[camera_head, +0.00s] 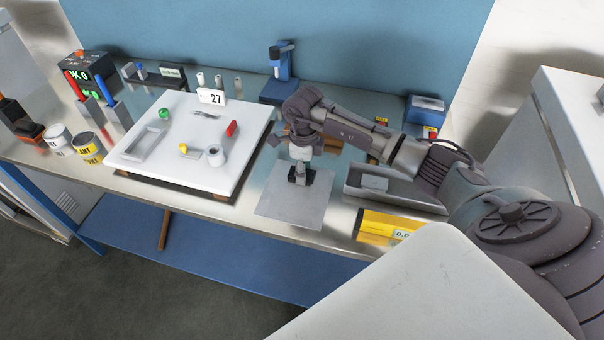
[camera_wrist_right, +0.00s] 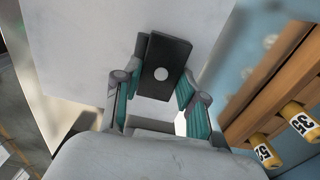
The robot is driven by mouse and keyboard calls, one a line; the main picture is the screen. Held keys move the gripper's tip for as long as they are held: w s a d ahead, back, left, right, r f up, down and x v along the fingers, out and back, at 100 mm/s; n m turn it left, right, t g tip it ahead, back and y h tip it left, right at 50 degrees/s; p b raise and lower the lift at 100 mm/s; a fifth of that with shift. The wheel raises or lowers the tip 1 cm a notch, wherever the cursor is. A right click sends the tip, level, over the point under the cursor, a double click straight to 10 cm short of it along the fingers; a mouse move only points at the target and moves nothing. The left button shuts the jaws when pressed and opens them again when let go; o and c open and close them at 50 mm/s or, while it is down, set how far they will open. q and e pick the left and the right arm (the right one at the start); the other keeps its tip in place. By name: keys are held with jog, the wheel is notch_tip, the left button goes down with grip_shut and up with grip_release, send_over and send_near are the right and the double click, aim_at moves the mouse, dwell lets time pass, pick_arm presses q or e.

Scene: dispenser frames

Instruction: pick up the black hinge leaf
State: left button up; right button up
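The black hinge leaf (camera_wrist_right: 167,55) is a dark flat rectangle with one pale round hole, seen in the right wrist view between the teal-padded fingers of my right gripper (camera_wrist_right: 160,82). The fingers stand wide apart and the leaf spans nearly all the gap; whether they press on it I cannot tell. In the head view my right gripper (camera_head: 300,176) points down, low over a pale grey sheet (camera_head: 285,208) on the bench; the leaf is hard to tell from the dark fingertips there. My left gripper is not in view.
A white board (camera_head: 165,165) with small parts lies to the left. A grey tray (camera_head: 410,193) and a yellow scale (camera_head: 385,226) are to the right. A blue stand (camera_head: 280,85) is behind. Two cans (camera_head: 58,138) stand at the far left.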

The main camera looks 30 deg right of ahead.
jog(key=c, duration=0.5)
jog(key=shift+c, duration=0.2)
